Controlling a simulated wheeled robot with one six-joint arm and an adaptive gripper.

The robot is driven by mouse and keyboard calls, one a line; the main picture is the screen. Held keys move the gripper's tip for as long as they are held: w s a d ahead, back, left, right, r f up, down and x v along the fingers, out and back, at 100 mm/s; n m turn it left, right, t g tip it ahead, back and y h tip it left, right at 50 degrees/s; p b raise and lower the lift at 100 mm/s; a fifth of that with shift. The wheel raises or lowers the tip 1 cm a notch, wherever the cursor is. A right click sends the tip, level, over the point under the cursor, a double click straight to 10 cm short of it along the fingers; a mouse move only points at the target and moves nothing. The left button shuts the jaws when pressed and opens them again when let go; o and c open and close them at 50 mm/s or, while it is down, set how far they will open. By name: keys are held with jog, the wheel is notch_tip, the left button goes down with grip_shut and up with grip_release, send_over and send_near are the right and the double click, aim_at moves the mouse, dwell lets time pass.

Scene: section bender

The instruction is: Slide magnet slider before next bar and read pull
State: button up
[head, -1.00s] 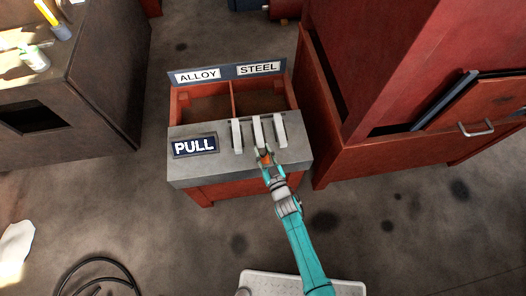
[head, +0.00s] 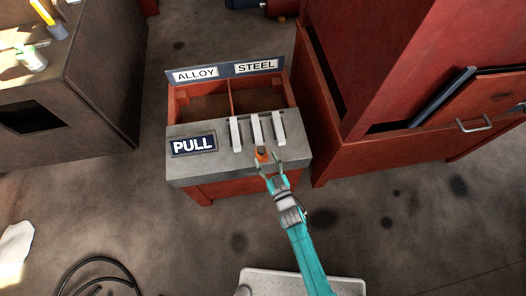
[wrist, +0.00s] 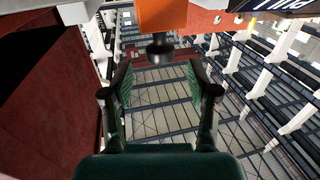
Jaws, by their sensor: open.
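The orange magnet slider (head: 261,154) sits at the front edge of the grey bench top, by the near end of the middle bar (head: 256,130). In the wrist view the slider is an orange block (wrist: 162,14) with a dark round knob (wrist: 160,46). My gripper (head: 270,168) is open and empty just in front of the slider; its fingers (wrist: 158,80) are spread apart below the knob. Other pale bars lie to the left (head: 235,134) and right (head: 279,127). The PULL panel (head: 194,145) shows only its word; I see no reading.
Behind the bars are two red-walled bins labelled ALLOY (head: 194,74) and STEEL (head: 254,67). A tall red cabinet (head: 400,70) stands close on the right. A dark bench (head: 95,95) stands on the left. A black cable (head: 95,265) lies on the floor at lower left.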

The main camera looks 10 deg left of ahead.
jog(key=v, duration=0.7)
jog(key=shift+s, duration=0.2)
jog(key=shift+d+r, duration=0.1)
jog(key=shift+d, duration=0.05)
jog(key=s+d+r+m+h, duration=0.2)
jog(key=s+d+r, duration=0.2)
jog(key=s+d, duration=0.3)
jog(key=s+d+r+m+h, duration=0.1)
jog(key=s+d+r+h, duration=0.3)
jog(key=s, duration=0.5)
jog(key=s+d+r+m+h, duration=0.1)
jog(key=s+d+r, duration=0.1)
jog(key=s+r, duration=0.2)
jog(key=s+d+r+m+h, duration=0.1)
jog(key=s+d+r, duration=0.1)
jog(key=s+r, duration=0.2)
jog(key=s+d+r+g, duration=0.1)
jog(key=s+d+r, duration=0.1)
jog(key=s+r, duration=0.3)
notch_tip(320, 180, up, 4)
jog(key=shift+d+r+m+h, duration=0.2)
jog(key=shift+d+m+h, duration=0.2)
